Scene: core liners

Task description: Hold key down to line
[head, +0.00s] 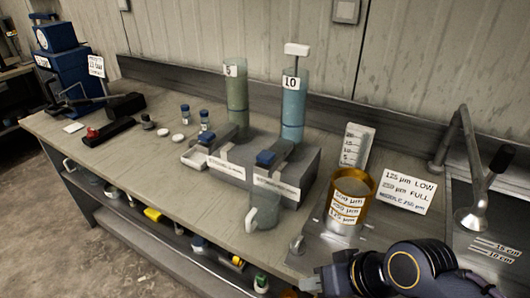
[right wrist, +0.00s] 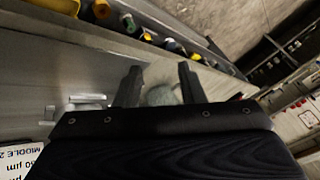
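Two tall tubes stand on a grey block at the back of the bench: a green one marked 5 (head: 236,95) and a blue one marked 10 (head: 293,105) with a white cap on top. A clear jug (head: 262,212) stands before the block. My right gripper (right wrist: 160,85) is open, its dark fingers apart with a rounded grey thing behind them; I cannot tell what. My left gripper is out of view.
An amber sieve stack (head: 348,205) stands on a metal plate near my right arm. A micron label card (head: 404,190) lies beside it. Small bottles and pots stand left. The front left bench top is clear.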

